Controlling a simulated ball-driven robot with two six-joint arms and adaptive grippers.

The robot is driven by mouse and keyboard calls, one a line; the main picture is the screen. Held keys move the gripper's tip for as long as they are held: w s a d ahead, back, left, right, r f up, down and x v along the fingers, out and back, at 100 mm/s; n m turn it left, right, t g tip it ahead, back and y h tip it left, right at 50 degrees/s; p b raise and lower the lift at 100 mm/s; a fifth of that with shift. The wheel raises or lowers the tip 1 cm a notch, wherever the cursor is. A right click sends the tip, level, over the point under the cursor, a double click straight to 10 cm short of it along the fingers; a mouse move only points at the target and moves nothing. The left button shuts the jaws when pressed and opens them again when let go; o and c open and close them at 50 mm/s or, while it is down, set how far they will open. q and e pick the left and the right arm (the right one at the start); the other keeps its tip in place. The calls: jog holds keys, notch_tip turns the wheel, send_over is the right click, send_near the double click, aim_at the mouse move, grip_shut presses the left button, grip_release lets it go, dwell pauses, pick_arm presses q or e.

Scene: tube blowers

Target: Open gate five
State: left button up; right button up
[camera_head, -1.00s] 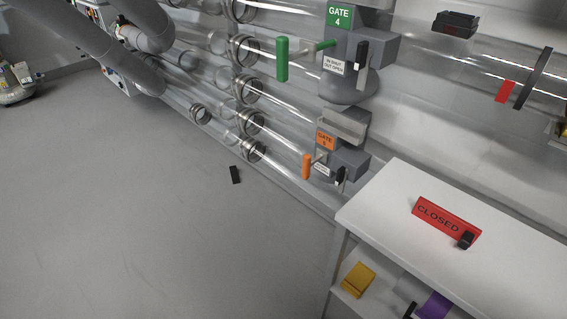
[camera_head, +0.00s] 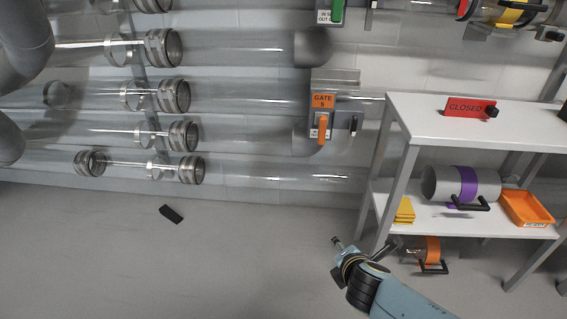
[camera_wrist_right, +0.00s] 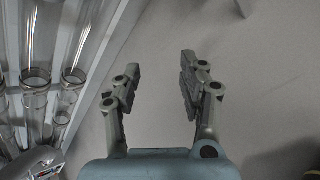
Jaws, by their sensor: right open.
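Gate five is a grey housing (camera_head: 342,106) on the lower clear tube in the head view, with an orange GATE 5 label (camera_head: 322,101). Its orange handle (camera_head: 322,128) hangs vertically below the label. A small black lever (camera_head: 354,124) is on its right side. My right gripper (camera_head: 367,243) is below and right of the gate, in front of the shelf, well apart from the handle. The right wrist view shows its two fingers (camera_wrist_right: 160,65) spread and empty over the floor. My left gripper is not in view.
A white shelf (camera_head: 430,128) stands right of the gate, with a red CLOSED sign (camera_head: 469,107) on top. Its lower level holds a purple-banded canister (camera_head: 447,184) and an orange tray (camera_head: 527,207). A black block (camera_head: 171,214) lies on otherwise clear floor.

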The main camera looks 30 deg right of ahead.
jog(key=w+r+n+t+h+b, duration=0.2)
jog(key=w+r+n+t+b, duration=0.15)
jog(key=w+r+n, duration=0.4)
jog(key=n+t+h+b, duration=0.3)
jog(key=b, duration=0.1)
send_near(322, 133)
jog(key=x, duration=0.5)
jog(key=b+x, duration=0.1)
jog(key=x, duration=0.3)
jog(key=shift+w+d+f+b, duration=0.1)
jog(key=shift+w+b, duration=0.05)
jog(key=shift+b, duration=0.25)
jog(key=shift+x, duration=0.85)
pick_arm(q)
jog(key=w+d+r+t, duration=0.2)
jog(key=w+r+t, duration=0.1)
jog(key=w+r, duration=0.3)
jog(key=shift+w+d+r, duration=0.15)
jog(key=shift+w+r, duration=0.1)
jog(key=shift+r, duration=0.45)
pick_arm(e)
grip_shut()
